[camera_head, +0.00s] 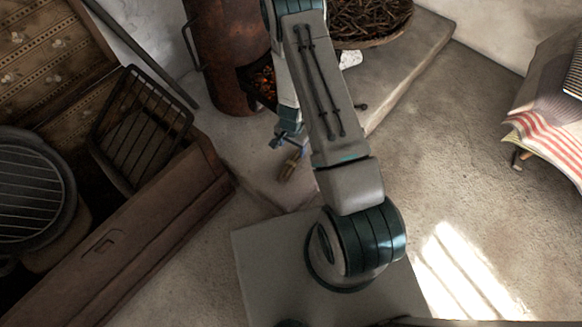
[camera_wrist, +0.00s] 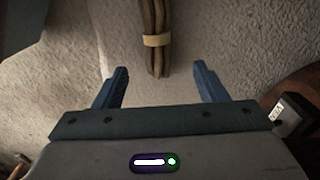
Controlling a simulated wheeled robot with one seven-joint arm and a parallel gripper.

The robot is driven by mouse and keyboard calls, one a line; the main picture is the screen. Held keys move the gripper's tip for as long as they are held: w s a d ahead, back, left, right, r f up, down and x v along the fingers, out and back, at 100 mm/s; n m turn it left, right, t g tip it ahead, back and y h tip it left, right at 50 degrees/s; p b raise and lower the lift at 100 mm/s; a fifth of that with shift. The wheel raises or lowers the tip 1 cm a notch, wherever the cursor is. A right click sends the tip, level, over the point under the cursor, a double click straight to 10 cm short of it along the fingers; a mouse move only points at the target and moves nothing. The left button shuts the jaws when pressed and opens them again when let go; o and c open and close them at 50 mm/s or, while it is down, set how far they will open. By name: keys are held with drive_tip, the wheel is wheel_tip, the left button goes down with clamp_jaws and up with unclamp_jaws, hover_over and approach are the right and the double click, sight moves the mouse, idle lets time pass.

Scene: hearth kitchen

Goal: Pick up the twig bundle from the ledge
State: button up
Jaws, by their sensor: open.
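The twig bundle (camera_wrist: 157,38) is a brown bunch of sticks with a pale band around it. In the wrist view it lies at the top centre, running away from me, with its near end just beyond and between the fingertips. In the head view the bundle (camera_head: 291,165) shows small, just below my gripper (camera_head: 281,141) on the pale ledge (camera_head: 238,150). My arm hides part of the ledge.
A rusty stove (camera_head: 222,60) with glowing embers (camera_head: 265,82) stands behind. A wide basket of twigs (camera_head: 366,22) sits on the ledge to the right. A wooden chest (camera_head: 150,230) and a wire rack (camera_head: 140,125) are at left. The floor at right (camera_head: 455,150) is clear.

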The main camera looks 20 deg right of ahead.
sight(293, 161)
wheel_tip(293, 161, down, 6)
drive_tip(key=shift+r+b, duration=0.25)
drive_tip(key=shift+b, duration=0.5)
drive_tip(key=f+b, duration=0.1)
drive_tip(key=f, duration=0.1)
drive_tip(key=f+b, duration=0.2)
drive_tip(key=f, duration=0.1)
drive_tip(key=shift+s+d, duration=0.1)
drive_tip(key=shift+s, duration=0.1)
drive_tip(key=c, duration=1.1)
